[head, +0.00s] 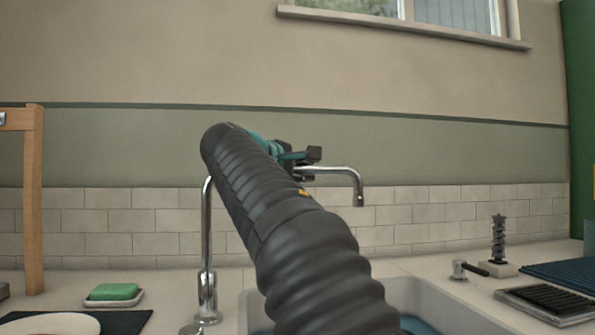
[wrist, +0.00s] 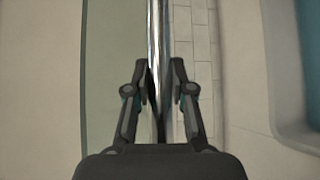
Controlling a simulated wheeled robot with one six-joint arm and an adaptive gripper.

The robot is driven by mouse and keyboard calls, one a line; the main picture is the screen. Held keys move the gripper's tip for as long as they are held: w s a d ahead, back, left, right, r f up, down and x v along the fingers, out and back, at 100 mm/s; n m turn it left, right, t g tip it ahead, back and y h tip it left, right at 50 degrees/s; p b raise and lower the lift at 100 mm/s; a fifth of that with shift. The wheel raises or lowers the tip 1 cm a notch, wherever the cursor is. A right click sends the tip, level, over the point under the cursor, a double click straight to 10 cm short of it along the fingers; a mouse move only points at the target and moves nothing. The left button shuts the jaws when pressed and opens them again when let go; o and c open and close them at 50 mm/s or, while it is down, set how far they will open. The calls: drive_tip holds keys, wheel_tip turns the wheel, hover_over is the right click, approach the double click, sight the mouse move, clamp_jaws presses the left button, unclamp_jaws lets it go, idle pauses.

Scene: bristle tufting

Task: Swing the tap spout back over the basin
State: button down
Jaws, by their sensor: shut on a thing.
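The chrome tap has an upright pipe (head: 207,235) rising from the worktop just left of the basin (head: 403,290). Its spout (head: 340,169) extends to the right, and its downturned tip shows above the basin in the head view; the exact depth is hard to tell. My gripper (head: 308,158) is at the spout's horizontal part, mostly hidden behind my arm. In the wrist view, my gripper (wrist: 162,85) has its fingers on either side of the chrome spout (wrist: 158,30) and is shut on it. My arm hides the middle of the spout and part of the basin.
A green soap (head: 115,291) on a dish and a white plate (head: 50,324) are at the left, near a wooden post (head: 34,200). At the right are a dark spiral object (head: 498,240), a small lever fitting (head: 460,269) and a dark ribbed tray (head: 550,301). A tiled wall stands behind.

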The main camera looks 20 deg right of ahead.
drive_tip(key=shift+s+f, duration=0.1)
drive_tip(key=shift+s, duration=0.05)
idle(0.3)
drive_tip(key=c, duration=1)
unclamp_jaws()
drive_tip(key=v, duration=1.2)
drive_tip(key=shift+a, duration=0.1)
